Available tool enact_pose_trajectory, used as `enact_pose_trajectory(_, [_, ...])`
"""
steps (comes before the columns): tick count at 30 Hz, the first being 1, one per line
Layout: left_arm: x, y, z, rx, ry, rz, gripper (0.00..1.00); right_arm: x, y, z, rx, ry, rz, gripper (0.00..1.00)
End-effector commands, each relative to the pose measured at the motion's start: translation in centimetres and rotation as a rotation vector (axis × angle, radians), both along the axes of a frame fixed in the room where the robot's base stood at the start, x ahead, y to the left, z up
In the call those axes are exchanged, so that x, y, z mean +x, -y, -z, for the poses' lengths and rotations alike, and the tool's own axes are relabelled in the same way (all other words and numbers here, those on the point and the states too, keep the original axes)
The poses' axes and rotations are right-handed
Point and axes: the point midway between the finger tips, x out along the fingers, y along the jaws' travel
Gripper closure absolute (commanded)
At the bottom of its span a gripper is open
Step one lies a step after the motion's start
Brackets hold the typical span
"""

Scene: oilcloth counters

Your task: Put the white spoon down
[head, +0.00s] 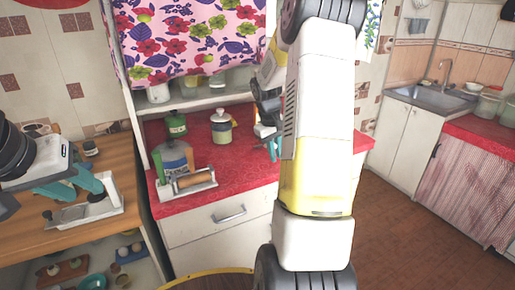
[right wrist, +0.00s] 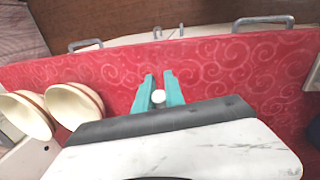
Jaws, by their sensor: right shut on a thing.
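The white spoon (right wrist: 158,97) shows only as a small rounded white end between the teal fingers of my right gripper (right wrist: 158,88) in the right wrist view. The right gripper is shut on it above the red counter top (right wrist: 215,72). I cannot tell whether the spoon touches the counter. In the head view my right arm hides most of this gripper, with a bit of teal finger (head: 273,147) showing over the red counter. My left gripper (head: 82,187) is at the left over the wooden counter, its teal fingers apart, with nothing seen between them.
Cream bowls (right wrist: 75,103) stand at the left in the right wrist view. Bare red surface lies around the right gripper.

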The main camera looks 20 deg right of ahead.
Motion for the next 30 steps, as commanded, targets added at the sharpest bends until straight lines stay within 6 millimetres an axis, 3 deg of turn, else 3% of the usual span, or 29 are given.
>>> enact_pose_trajectory(6, [0.0, 0.0, 0.0, 0.000, 0.000, 0.000, 0.64, 0.0, 0.0, 0.3, 0.000, -0.001, 0.000, 1.00])
enact_pose_trajectory(7, [0.0, 0.0, 0.0, 0.000, 0.000, 0.000, 0.64, 0.0, 0.0, 0.3, 0.000, 0.000, 0.000, 0.82])
enact_pose_trajectory(10, [0.0, 0.0, 0.0, 0.000, 0.000, 0.000, 0.64, 0.0, 0.0, 0.2, 0.000, 0.000, 0.000, 0.64])
enact_pose_trajectory(22, [0.0, 0.0, 0.0, 0.000, 0.000, 0.000, 0.64, 0.0, 0.0, -0.4, 0.000, 0.002, 0.001, 0.64])
enact_pose_trajectory(30, [0.0, 0.0, 0.0, 0.000, 0.000, 0.000, 0.64, -0.1, -1.0, -5.3, -0.001, 0.005, 0.000, 0.64])
